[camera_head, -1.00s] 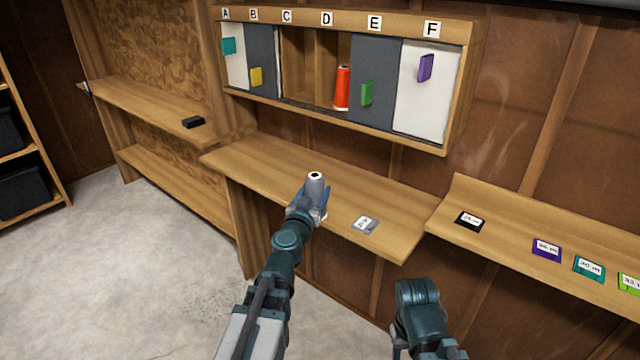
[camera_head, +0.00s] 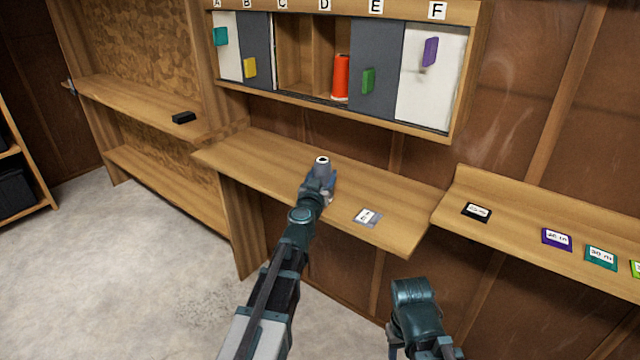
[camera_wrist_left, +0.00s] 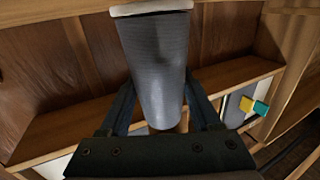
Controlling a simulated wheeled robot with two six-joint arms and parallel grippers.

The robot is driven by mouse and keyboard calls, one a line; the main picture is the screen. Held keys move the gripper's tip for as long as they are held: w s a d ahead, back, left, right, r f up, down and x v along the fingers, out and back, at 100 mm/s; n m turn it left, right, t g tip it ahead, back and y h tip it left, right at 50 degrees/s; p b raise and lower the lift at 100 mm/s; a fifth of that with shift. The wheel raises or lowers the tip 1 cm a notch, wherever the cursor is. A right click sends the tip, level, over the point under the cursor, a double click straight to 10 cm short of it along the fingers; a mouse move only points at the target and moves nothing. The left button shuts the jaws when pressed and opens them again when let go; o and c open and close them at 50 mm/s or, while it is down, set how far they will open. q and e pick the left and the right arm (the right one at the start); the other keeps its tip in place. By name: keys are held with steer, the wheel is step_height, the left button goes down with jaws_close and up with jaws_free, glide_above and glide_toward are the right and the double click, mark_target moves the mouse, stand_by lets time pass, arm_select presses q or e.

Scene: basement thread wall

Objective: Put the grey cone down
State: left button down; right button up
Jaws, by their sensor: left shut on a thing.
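The grey cone (camera_head: 322,166) is held by my left gripper (camera_head: 321,184) over the middle shelf (camera_head: 260,157). In the left wrist view the grey cone (camera_wrist_left: 158,70) fills the centre, with a pale rim at one end. The left gripper's two fingers (camera_wrist_left: 160,110) stand on either side of it, shut on it. In the head view the cone looks upright; whether its base touches the shelf is hidden behind the gripper. My right arm shows at the bottom of the head view, but its fingertips are not seen.
A grey-white label card (camera_head: 368,217) lies on the shelf right of the gripper. A wall cabinet (camera_head: 300,95) above holds a red-orange cone (camera_head: 341,77). A right shelf (camera_head: 510,215) bears a black card (camera_head: 477,212) and coloured cards. The shelf's left part is clear.

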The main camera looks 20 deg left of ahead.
arm_select(q)
steer(key=shift+f, duration=0.35)
steer(key=shift+r, duration=0.1)
arm_select(e)
steer(key=shift+f, duration=0.2)
steer(key=shift+a, duration=0.1)
arm_select(q)
steer(key=shift+f, duration=0.2)
steer(key=shift+c, duration=0.4)
jaws_free()
steer(key=shift+r, duration=0.1)
arm_select(e)
steer(key=shift+f, duration=0.1)
